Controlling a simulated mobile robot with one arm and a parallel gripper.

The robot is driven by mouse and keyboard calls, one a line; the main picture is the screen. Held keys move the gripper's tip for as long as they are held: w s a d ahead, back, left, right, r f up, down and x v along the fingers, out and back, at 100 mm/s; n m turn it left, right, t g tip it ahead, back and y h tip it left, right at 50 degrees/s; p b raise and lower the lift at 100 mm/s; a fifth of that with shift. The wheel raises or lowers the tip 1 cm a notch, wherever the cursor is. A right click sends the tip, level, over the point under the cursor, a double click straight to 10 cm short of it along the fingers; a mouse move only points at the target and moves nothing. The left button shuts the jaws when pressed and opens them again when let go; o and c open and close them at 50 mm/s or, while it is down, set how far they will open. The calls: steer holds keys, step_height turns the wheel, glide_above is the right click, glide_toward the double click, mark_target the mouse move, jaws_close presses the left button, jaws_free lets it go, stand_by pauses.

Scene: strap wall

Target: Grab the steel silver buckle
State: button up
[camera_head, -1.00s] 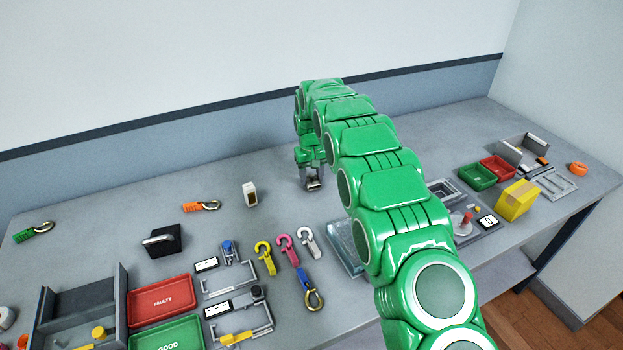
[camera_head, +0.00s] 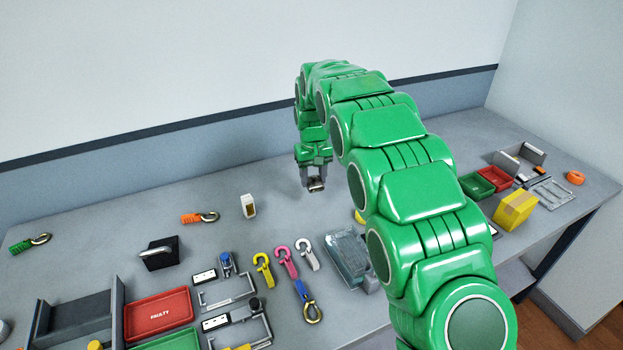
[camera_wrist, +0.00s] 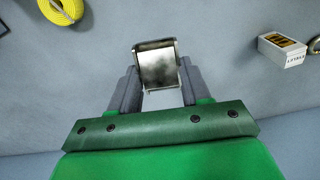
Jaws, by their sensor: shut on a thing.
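The steel silver buckle (camera_wrist: 157,64) is between the two grey fingers of my gripper (camera_wrist: 157,82) in the wrist view. The fingers are shut on its sides, and its far end sticks out past the fingertips. In the head view my gripper (camera_head: 314,182) points down over the back middle of the table, with the small shiny buckle (camera_head: 316,185) at its tips. Whether the buckle still touches the table is hard to tell.
A small white box (camera_head: 248,206) stands left of my gripper. An orange strap with a hook (camera_head: 200,217) lies farther left. A yellow coil (camera_wrist: 61,8) shows in the wrist view. Yellow (camera_head: 262,270), pink (camera_head: 286,262) and white (camera_head: 307,253) hooks lie nearer.

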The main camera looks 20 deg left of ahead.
steer(key=s+d+r, duration=0.3)
steer(key=s+d, duration=0.1)
steer(key=s, duration=0.3)
steer(key=shift+d+r, duration=0.25)
steer(key=shift+r, duration=0.05)
